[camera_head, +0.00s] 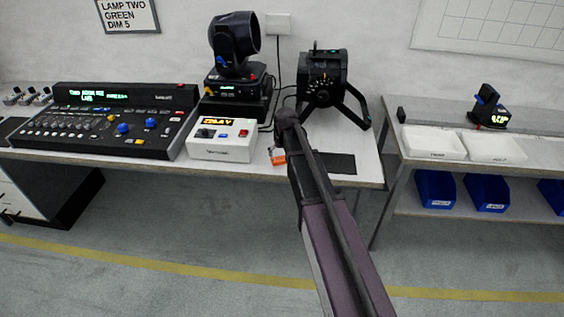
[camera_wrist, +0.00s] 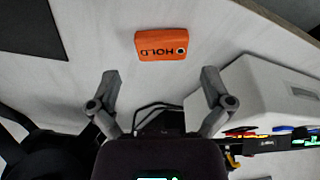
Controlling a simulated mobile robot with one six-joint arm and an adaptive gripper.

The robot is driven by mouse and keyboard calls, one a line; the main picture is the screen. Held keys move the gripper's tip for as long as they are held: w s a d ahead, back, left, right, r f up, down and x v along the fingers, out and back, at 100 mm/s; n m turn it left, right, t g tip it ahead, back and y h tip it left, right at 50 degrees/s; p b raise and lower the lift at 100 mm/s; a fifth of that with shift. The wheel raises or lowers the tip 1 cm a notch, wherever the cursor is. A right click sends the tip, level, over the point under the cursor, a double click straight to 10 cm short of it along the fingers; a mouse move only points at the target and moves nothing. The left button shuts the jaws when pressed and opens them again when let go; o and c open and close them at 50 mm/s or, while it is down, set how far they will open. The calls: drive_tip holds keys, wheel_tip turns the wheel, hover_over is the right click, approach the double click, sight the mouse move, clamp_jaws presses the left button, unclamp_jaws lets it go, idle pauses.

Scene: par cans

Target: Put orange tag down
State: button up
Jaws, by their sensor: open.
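The orange tag (camera_wrist: 162,43), marked HOLD with a dark ring hole, lies flat on the pale bench top in the wrist view. In the head view the tag (camera_head: 278,156) shows as a small orange patch at the bench front, just left of my arm, partly hidden. My gripper (camera_wrist: 158,78) is open, with its two fingers apart and nothing between them. In the wrist view the tag lies beyond the fingertips, apart from them. In the head view my gripper's fingers are hidden behind my arm.
A white box with buttons (camera_head: 222,140) stands left of the tag. A dark mat (camera_head: 337,163) lies to its right. A black lamp (camera_head: 322,80) and a moving-head light (camera_head: 235,45) stand behind. A console (camera_head: 95,125) fills the left. White trays (camera_head: 432,142) sit on the right bench.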

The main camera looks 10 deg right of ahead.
sight(280, 160)
drive_tip(key=shift+w+b+x, duration=0.25)
drive_tip(key=shift+b+x, duration=1.25)
drive_tip(key=shift+x, duration=0.25)
drive_tip(key=shift+b+x, duration=0.75)
drive_tip(key=shift+b, duration=0.05)
drive_tip(key=shift+a, duration=0.1)
drive_tip(key=c, duration=0.7)
drive_tip(key=shift+r, duration=0.15)
wheel_tip(280, 160, up, 3)
drive_tip(key=p, duration=0.2)
drive_tip(key=shift+f+p, duration=0.25)
drive_tip(key=shift+p, duration=0.15)
drive_tip(key=shift+s+a+r+p, duration=0.1)
drive_tip(key=shift+s+r+p, duration=0.35)
drive_tip(key=shift+r+p, duration=0.15)
drive_tip(key=s+a, duration=0.1)
drive_tip(key=s, duration=0.3)
drive_tip(key=s+a, duration=0.2)
drive_tip(key=s, duration=0.3)
drive_tip(key=s+a+r+p, duration=0.1)
drive_tip(key=s, duration=0.4)
drive_tip(key=shift+s+a, duration=0.15)
drive_tip(key=shift+a, duration=0.25)
